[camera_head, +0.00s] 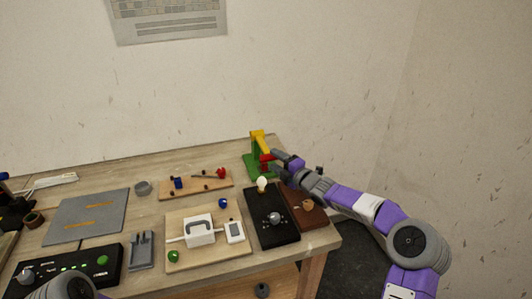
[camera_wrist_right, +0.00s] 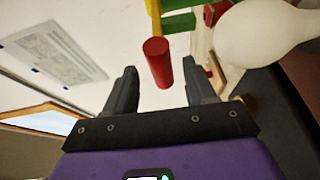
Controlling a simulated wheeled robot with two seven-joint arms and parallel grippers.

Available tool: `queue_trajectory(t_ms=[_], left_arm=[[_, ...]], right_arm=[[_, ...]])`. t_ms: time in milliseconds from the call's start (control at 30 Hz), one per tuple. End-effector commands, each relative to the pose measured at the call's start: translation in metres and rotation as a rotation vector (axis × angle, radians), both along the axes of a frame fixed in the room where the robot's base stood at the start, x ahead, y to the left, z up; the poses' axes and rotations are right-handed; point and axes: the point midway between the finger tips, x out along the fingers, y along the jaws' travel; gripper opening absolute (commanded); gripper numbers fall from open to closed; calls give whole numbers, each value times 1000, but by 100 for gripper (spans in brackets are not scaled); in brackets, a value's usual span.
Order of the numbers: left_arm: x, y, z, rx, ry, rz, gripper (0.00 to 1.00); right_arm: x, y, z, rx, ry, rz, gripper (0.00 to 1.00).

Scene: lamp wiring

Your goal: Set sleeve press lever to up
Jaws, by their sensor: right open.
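The sleeve press has a green base (camera_head: 254,168) and stands at the back right of the table. Its yellow lever arm (camera_head: 259,139) slopes down toward a red handle (camera_head: 265,159). In the right wrist view the red handle (camera_wrist_right: 158,62) is a cylinder lying in the gap between my fingers, apart from both. A little green and yellow shows behind it. My right gripper (camera_head: 279,158) is open at the handle; its spread fingers also show in the right wrist view (camera_wrist_right: 160,80). My left gripper is out of view; only part of my left arm shows at the bottom left.
A white bulb (camera_head: 262,184) stands on a black box (camera_head: 272,223) in front of the press, and looms close in the right wrist view (camera_wrist_right: 265,35). A brown board (camera_head: 303,205) lies beside it. A wooden board with small parts (camera_head: 205,186) lies left of the press.

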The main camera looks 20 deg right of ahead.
Motion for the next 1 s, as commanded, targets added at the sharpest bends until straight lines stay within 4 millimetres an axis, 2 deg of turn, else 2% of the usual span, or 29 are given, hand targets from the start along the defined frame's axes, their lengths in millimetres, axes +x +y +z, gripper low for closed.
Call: queue_trajectory(t_ms=[100,300,500,733,767,1000], left_arm=[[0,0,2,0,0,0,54],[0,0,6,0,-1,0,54],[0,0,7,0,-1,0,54],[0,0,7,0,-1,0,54],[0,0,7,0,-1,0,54],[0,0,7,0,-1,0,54]], right_arm=[[17,9,-1,2,0,2,55],[38,18,-1,1,0,2,55],[46,22,-3,0,1,0,55],[47,22,-3,0,1,0,55],[47,21,-3,0,1,0,53],[47,21,-3,0,1,0,16]])
